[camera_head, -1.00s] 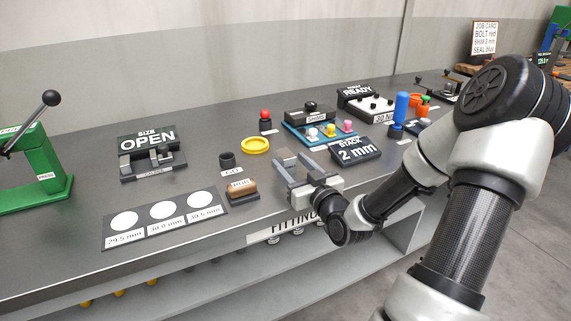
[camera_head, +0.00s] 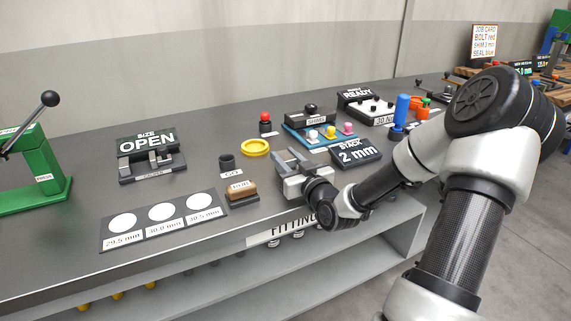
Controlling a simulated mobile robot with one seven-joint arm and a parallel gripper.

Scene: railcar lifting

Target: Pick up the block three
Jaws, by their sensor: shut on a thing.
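My gripper (camera_head: 290,157) is at the middle of the bench, pointing toward the wall, low over the bench top. Its two fingers are shut on a small grey block (camera_head: 296,160), which is mostly hidden between them. I cannot read any mark on this block, and I cannot tell whether it touches the bench or is just above it.
A yellow ring (camera_head: 255,147) and a dark cup (camera_head: 227,162) lie left of my gripper, with a brown-topped block (camera_head: 242,190) nearer the front. The "2 mm" stack display (camera_head: 356,152) stands close on the right. A blue tray (camera_head: 318,136) with coloured knobs is behind.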

